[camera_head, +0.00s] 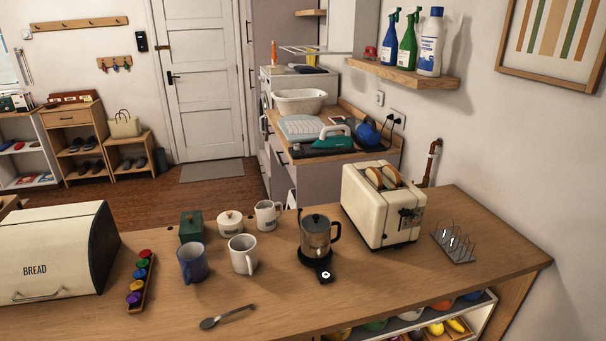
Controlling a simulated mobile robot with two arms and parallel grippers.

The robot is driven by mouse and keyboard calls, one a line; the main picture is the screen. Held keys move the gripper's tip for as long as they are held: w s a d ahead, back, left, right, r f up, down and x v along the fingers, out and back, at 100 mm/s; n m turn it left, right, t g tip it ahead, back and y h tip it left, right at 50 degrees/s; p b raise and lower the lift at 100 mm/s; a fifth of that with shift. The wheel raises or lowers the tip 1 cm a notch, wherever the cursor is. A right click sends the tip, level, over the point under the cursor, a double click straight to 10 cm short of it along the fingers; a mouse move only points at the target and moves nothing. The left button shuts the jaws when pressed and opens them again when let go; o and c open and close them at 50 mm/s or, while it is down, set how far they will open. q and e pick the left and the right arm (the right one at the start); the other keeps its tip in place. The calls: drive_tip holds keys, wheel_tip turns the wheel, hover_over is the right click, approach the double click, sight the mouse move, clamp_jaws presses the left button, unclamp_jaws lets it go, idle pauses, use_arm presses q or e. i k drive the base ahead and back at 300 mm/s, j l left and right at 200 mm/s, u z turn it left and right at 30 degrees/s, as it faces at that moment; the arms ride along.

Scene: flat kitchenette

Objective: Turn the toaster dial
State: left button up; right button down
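A cream toaster (375,207) stands at the right of the wooden counter, near the wall. Slices of bread (382,176) stick up from its slots. Its right-hand end face carries a dark control panel (409,217) with a lever and what looks like a dial; the details are too small to tell apart. Neither of my grippers shows in the head view.
A wire toast rack (454,243) stands right of the toaster. A kettle on a dark base (316,240) stands to its left. Mugs (243,254), a spoon (227,317) and a bread bin (52,254) are farther left. The front counter below the toaster is clear.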

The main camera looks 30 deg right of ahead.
sight(415, 218)
drive_tip(key=z, duration=1.3)
